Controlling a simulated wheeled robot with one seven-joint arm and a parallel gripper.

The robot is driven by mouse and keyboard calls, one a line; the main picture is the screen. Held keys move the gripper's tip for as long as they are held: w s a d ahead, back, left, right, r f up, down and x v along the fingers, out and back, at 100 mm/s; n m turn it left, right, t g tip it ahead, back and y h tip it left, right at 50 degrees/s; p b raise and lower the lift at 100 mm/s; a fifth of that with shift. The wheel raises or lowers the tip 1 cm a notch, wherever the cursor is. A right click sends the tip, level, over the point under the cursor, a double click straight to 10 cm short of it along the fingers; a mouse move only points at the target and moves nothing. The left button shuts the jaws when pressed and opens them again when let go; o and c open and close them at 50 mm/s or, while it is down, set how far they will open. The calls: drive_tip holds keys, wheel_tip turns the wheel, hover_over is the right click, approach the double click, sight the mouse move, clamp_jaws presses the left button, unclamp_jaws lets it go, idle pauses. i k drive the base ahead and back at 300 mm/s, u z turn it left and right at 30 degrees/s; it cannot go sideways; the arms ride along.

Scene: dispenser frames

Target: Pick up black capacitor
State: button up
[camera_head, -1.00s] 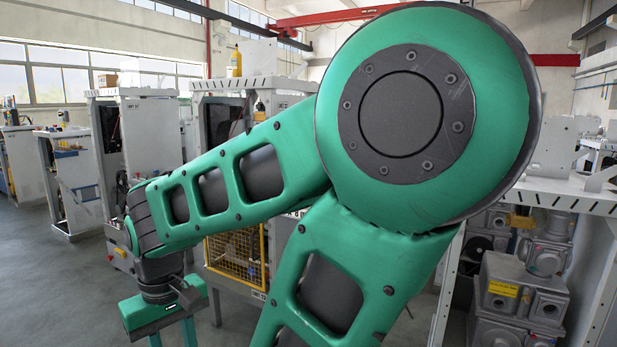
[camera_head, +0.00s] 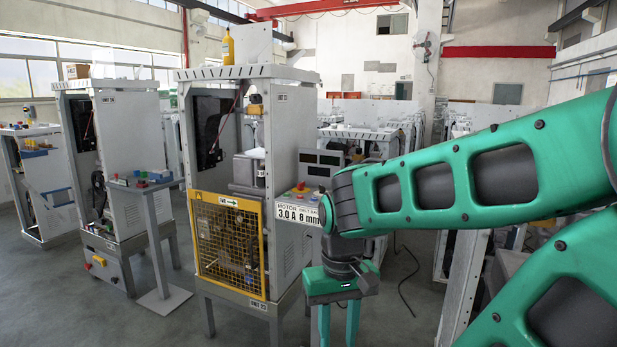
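I cannot pick out a black capacitor in the head view; the parts on the stands are too small or hidden to tell. My gripper (camera_head: 338,328) hangs fingers-down at the bottom centre, in front of and to the right of the yellow-caged unit. Its two green fingers are apart with nothing visible between them. The fingertips are cut off by the lower edge of the picture. My green arm reaches in from the right and hides much of what lies behind it.
A cabinet with a yellow cage door (camera_head: 228,245) stands left of my gripper. A pedestal with coloured buttons (camera_head: 147,183) and more cabinets stand further left. Grey floor (camera_head: 60,290) is open at the front left.

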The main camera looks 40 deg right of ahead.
sight(261, 168)
drive_tip(key=z, duration=0.85)
drive_tip(key=i, duration=1.05)
drive_tip(key=z, duration=2.45)
drive_tip(key=k, duration=0.75)
drive_tip(key=u, duration=0.05)
